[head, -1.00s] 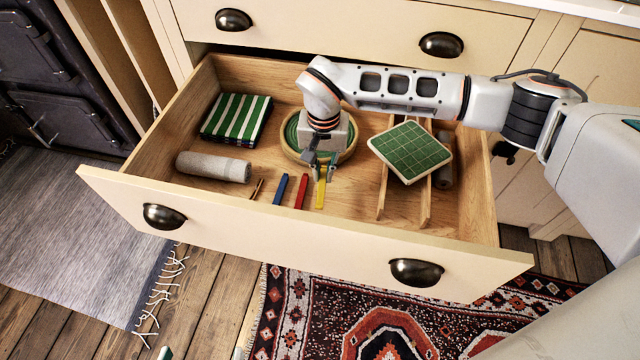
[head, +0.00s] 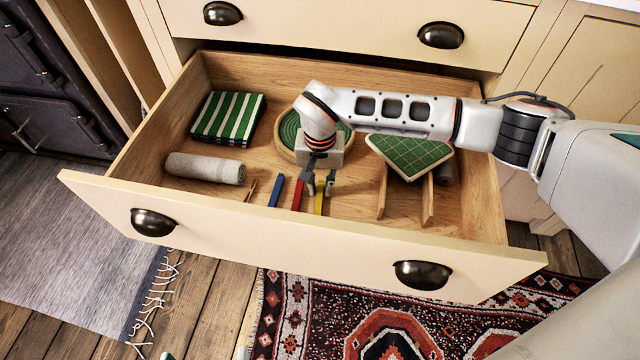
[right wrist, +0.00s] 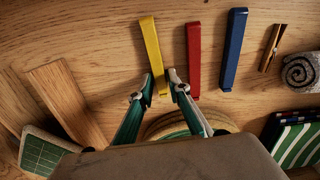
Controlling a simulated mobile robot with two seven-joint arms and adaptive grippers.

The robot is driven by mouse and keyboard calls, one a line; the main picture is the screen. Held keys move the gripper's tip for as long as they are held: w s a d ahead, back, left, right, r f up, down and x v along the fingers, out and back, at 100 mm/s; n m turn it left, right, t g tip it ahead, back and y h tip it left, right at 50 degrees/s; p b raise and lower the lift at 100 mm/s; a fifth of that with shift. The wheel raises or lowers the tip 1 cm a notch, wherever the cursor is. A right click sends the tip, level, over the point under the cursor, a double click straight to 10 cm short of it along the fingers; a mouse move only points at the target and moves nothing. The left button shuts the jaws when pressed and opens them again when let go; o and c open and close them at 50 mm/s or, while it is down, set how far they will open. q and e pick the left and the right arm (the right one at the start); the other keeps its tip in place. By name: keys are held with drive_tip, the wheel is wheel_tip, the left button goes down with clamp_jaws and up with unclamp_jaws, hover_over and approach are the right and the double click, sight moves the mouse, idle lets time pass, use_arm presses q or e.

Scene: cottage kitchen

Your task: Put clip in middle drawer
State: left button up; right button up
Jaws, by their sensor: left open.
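The open drawer (head: 300,228) holds a yellow clip (head: 320,203), a red clip (head: 297,195) and a blue clip (head: 275,190), lying side by side near its front wall. A small wooden peg (head: 250,189) lies left of them. My right gripper (head: 319,185) is low in the drawer at the yellow clip. In the right wrist view its green-padded fingers (right wrist: 160,88) stand apart on either side of the yellow clip's near end (right wrist: 151,48); contact is unclear. Only the fingertips of my left gripper (head: 204,355) show, spread apart, at the bottom edge.
A rolled grey cloth (head: 205,168), a striped green cloth (head: 228,118), a round green-topped item (head: 290,130) and a tilted green tile (head: 410,153) on wooden dividers (head: 428,200) lie in the drawer. A closed drawer (head: 340,25) is above. Rugs cover the floor.

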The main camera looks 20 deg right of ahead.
sight(319, 188)
use_arm(q)
drive_tip(key=shift+s+f, duration=0.25)
use_arm(e)
drive_tip(key=shift+r, duration=0.1)
drive_tip(key=r, duration=0.2)
drive_tip(key=r+p, duration=0.1)
drive_tip(key=r, duration=0.1)
drive_tip(key=r+p, duration=0.1)
drive_tip(key=r, duration=0.2)
drive_tip(key=shift+w, duration=0.25)
use_arm(q)
drive_tip(key=shift+m+g+y, duration=0.4)
drive_tip(key=shift+m+g, duration=0.1)
drive_tip(key=shift+m, duration=0.4)
drive_tip(key=a, duration=0.1)
drive_tip(key=a+f+p, duration=0.1)
drive_tip(key=s+a+f, duration=0.1)
drive_tip(key=shift+a+p, duration=0.2)
drive_tip(key=shift+p, duration=0.2)
use_arm(e)
drive_tip(key=r, duration=0.5)
drive_tip(key=shift+s, duration=0.3)
use_arm(q)
drive_tip(key=shift+w+d+r, duration=0.1)
drive_tip(key=shift+r, duration=0.15)
